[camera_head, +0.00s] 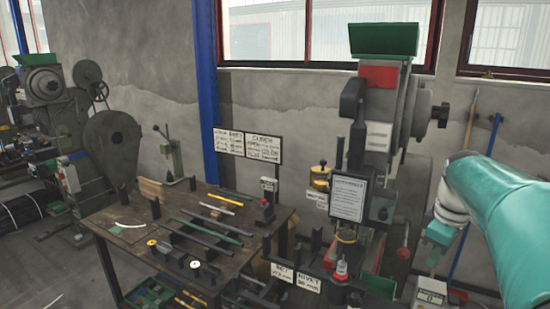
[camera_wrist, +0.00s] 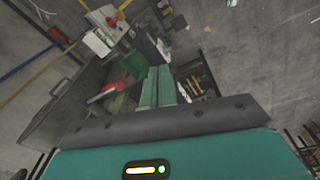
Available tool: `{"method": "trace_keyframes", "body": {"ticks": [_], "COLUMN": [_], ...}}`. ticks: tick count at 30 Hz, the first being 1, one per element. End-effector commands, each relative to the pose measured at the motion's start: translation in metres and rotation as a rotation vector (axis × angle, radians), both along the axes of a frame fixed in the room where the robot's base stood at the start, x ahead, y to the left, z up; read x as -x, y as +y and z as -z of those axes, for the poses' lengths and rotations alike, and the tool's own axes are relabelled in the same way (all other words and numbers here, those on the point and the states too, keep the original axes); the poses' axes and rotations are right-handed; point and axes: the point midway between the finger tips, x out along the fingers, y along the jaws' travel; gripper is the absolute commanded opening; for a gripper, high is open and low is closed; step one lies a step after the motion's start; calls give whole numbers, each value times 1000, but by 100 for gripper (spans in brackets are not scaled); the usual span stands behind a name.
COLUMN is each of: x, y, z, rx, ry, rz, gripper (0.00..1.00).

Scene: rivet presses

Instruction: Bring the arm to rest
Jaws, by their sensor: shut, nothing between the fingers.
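My arm, teal with a pale joint, reaches in from the right edge of the head view, in front of the grey wall and right of the rivet press (camera_head: 385,130). My gripper (camera_wrist: 159,72) shows in the wrist view as two teal fingers side by side, closed together with nothing between them. The fingers point away from the camera over the floor and press area, apart from anything I can make out. In the head view I cannot clearly make out the fingertips.
A wooden workbench (camera_head: 125,245) with rods and small fixtures stands left of the press. Signs (camera_head: 345,198) and a yellow-topped fixture (camera_head: 320,175) stand near the press. Another press (camera_head: 45,85) is at the far left. Open grey floor (camera_wrist: 260,50) shows at the right of the wrist view.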

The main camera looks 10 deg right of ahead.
Motion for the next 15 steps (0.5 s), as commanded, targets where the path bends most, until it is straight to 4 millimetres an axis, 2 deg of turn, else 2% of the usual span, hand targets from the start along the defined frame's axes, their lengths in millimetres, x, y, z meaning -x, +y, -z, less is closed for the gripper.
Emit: {"method": "trace_keyframes", "body": {"ticks": [1, 5, 9, 15], "x": [3, 17, 43, 88], "y": [18, 65, 119, 182], "z": [-4, -8, -6, 8], "rx": [11, 29, 27, -33], "ry": [-13, -61, -136, -253], "rz": [18, 105, 219, 379], "gripper": [0, 0, 0, 0]}}
